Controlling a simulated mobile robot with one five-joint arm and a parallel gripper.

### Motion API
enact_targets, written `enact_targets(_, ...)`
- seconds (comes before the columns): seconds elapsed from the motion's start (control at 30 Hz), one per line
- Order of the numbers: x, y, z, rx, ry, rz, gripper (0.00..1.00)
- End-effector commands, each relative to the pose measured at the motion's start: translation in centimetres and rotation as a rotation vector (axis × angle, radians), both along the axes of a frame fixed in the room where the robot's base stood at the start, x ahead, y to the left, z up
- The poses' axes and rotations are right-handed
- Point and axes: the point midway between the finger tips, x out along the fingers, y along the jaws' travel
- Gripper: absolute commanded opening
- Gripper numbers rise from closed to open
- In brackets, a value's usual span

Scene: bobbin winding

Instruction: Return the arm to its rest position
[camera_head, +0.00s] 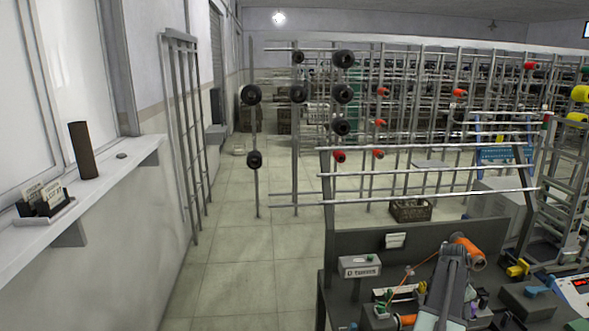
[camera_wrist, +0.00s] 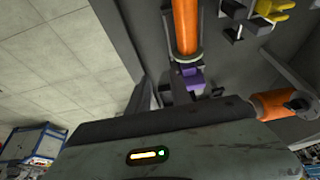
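My arm (camera_head: 446,295) reaches up over the dark workbench at the bottom of the head view, and its gripper end cannot be made out there. In the wrist view, the two dark fingers of my gripper (camera_wrist: 160,92) stand apart with a narrow gap, and I see nothing held between them. A purple part (camera_wrist: 193,80) lies just right of the fingers, below an orange bobbin (camera_wrist: 187,30). I cannot tell whether a finger touches it. Another orange bobbin (camera_wrist: 285,104) is at the right. In the head view, an orange bobbin (camera_head: 468,251) is beside my arm.
The bench (camera_head: 385,240) carries a grey labelled box (camera_head: 360,267) and a yellow part (camera_head: 517,268). Metal spool racks (camera_head: 430,182) stand behind it. At the left, a wall shelf (camera_head: 100,185) holds a brown cylinder (camera_head: 83,150). The tiled floor (camera_head: 240,255) between is clear.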

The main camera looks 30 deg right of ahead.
Motion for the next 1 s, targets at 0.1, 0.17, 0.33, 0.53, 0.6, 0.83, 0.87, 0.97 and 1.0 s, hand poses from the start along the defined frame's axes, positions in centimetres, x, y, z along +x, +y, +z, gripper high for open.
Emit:
enact_targets(0.1, 1.6, 0.5, 0.0, 0.000, 0.000, 0.023, 0.25)
enact_targets(0.17, 2.5, 0.8, 0.0, 0.000, 0.000, 0.036, 0.25)
enact_targets(0.33, 6.1, 2.1, 0.0, 0.000, 0.000, 0.087, 0.25)
enact_targets(0.53, 12.1, 5.1, 0.0, 0.000, 0.000, 0.178, 0.25)
enact_targets(0.6, 14.7, 6.8, 0.0, 0.000, 0.000, 0.219, 0.25)
enact_targets(0.83, 24.7, 15.8, -0.1, 0.010, -0.011, 0.399, 0.25)
enact_targets(0.87, 26.2, 17.6, -0.1, 0.013, -0.013, 0.430, 0.25)
enact_targets(0.97, 30.8, 24.4, -0.3, 0.032, -0.015, 0.548, 0.25)
enact_targets(1.0, 32.5, 27.4, -0.4, 0.042, -0.015, 0.603, 0.25)
